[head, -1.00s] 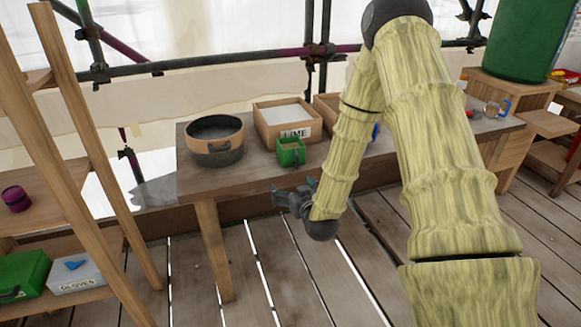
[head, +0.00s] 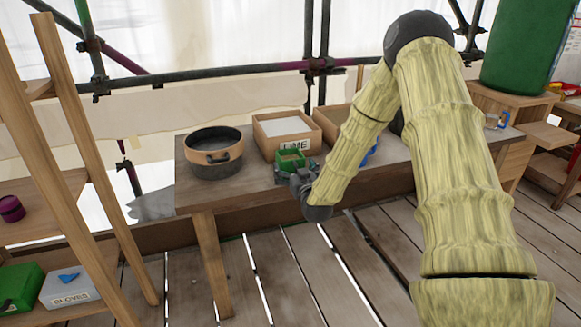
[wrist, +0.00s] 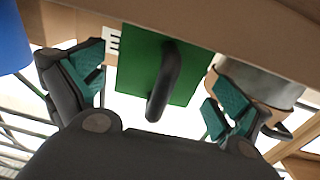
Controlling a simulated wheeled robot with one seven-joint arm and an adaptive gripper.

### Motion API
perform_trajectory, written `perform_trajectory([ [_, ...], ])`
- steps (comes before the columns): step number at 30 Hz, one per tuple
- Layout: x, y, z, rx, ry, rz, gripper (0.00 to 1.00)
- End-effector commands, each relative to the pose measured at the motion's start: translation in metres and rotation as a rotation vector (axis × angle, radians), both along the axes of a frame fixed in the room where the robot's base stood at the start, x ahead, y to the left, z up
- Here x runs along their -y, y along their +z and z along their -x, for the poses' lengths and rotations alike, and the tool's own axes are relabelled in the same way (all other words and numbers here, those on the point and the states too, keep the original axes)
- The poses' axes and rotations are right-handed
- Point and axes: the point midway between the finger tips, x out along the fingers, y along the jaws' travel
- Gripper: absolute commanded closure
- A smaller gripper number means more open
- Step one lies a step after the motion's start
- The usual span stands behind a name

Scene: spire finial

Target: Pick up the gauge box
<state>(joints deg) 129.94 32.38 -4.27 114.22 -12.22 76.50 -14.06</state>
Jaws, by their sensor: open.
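The gauge box, a small green open-topped box (head: 291,156), sits on the wooden bench in front of the box labelled LIME. My gripper (head: 295,170) is open at its near side, and its fingers partly hide the box in the head view. In the wrist view the green face of the box (wrist: 135,66) and its dark handle lie between the two teal-padded fingers of my gripper (wrist: 165,90). There is a gap on both sides, and no finger visibly grips the box or handle.
The LIME box (head: 285,128) stands close behind the gauge box. A dark round pan with a tan band (head: 214,158) is to the left on the bench (head: 235,192). Another wooden box (head: 333,120) and a blue item (head: 370,155) are to the right, partly behind my arm.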

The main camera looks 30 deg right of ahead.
Motion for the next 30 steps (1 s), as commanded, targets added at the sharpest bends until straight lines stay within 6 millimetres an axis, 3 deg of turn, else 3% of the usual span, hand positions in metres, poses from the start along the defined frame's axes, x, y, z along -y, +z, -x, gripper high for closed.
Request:
perform_trajectory([
  [7,0.011,0.000,-0.028,0.000,0.000,0.001,0.00],
  [17,0.012,0.001,-0.033,0.000,0.000,0.000,0.00],
  [26,0.012,0.001,-0.033,0.000,0.000,0.000,0.52],
  [30,0.012,0.001,-0.033,0.001,0.000,0.000,0.52],
])
